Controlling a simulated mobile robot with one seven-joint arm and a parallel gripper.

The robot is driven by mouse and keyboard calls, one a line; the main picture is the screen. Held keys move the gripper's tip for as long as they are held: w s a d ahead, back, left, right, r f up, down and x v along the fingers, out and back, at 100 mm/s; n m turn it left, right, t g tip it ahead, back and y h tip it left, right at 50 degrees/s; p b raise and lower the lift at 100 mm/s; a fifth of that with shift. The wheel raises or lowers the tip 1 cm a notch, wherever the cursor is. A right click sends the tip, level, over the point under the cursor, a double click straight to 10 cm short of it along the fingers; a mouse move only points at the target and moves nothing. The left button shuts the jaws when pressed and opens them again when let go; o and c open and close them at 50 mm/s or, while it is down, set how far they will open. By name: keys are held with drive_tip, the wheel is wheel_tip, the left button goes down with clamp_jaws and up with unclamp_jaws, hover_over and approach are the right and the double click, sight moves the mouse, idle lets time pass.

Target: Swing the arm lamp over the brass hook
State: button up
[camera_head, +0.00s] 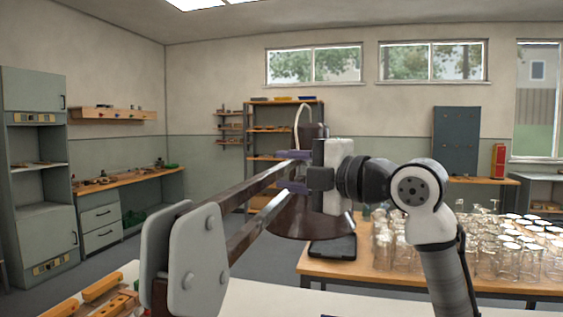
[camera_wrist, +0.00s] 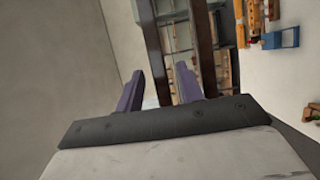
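The arm lamp has grey side plates (camera_head: 185,262) in the left foreground, with two dark brown bars (camera_head: 245,235) rising to the right. Its dark brown shade (camera_head: 295,224) is partly hidden behind my gripper (camera_head: 296,171). My gripper's two purple fingers stand apart, one above the other in the head view, by the far end of the bars. In the wrist view, a brown bar (camera_wrist: 151,45) passes between the fingers of my gripper (camera_wrist: 160,88), with a visible gap. A second bar (camera_wrist: 205,40) runs near the right finger. I cannot make out the brass hook.
A wooden table (camera_head: 395,277) with many clear glasses stands right, behind my arm. A dark flat tray (camera_head: 333,247) lies at its left edge. Wooden blocks (camera_head: 100,288) lie at lower left. A shelf rack (camera_head: 262,143), workbench (camera_head: 125,180) and grey cabinet (camera_head: 38,228) stand farther back.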

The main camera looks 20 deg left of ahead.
drive_tip(key=shift+x, duration=1.1)
clamp_jaws()
